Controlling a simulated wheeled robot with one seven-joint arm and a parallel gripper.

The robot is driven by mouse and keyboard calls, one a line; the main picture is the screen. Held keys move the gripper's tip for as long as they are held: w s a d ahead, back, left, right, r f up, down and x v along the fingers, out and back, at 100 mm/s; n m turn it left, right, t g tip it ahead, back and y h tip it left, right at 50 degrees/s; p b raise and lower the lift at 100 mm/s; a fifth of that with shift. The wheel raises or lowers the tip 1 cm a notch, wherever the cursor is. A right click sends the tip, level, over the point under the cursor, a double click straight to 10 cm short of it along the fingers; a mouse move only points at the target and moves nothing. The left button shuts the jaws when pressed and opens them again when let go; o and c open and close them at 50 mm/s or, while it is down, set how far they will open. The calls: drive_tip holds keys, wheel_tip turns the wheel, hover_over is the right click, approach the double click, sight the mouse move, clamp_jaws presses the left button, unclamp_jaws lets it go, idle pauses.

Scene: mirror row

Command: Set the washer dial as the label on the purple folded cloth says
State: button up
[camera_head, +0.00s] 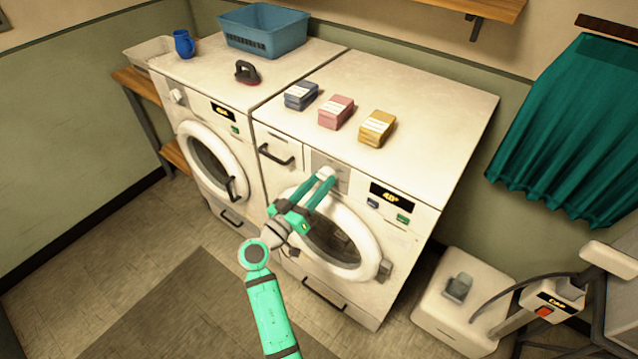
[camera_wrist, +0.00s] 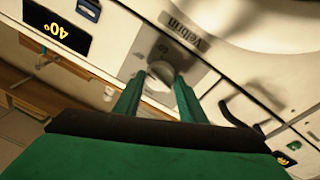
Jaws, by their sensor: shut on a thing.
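Three folded cloths with white labels lie on the right washer (camera_head: 432,88). The leftmost cloth (camera_head: 301,96) looks dark blue-grey to purple; beside it are a pink cloth (camera_head: 337,112) and a yellow cloth (camera_head: 377,128). The label writing is too small to read. The pale round dial (camera_head: 325,172) sits on a grey panel on the right washer's front. My gripper (camera_head: 327,179) is shut on this dial, which also shows between the fingertips in the wrist view (camera_wrist: 161,70). The fingers partly hide it. The washer's display (camera_head: 391,197) reads 40°.
A second washer (camera_head: 190,68) stands at left with a blue basket (camera_head: 263,30), a blue jug (camera_head: 184,43) and a dark iron-like object (camera_head: 247,73) on top. The round door (camera_head: 345,240) and the drawer handle (camera_head: 276,154) lie close to my gripper.

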drive_tip(key=o, duration=1)
drive_tip(key=v, duration=1)
drive_tip(key=shift+s+a+f, duration=0.1)
drive_tip(key=shift+s+a, duration=0.1)
drive_tip(key=shift+s, duration=0.15)
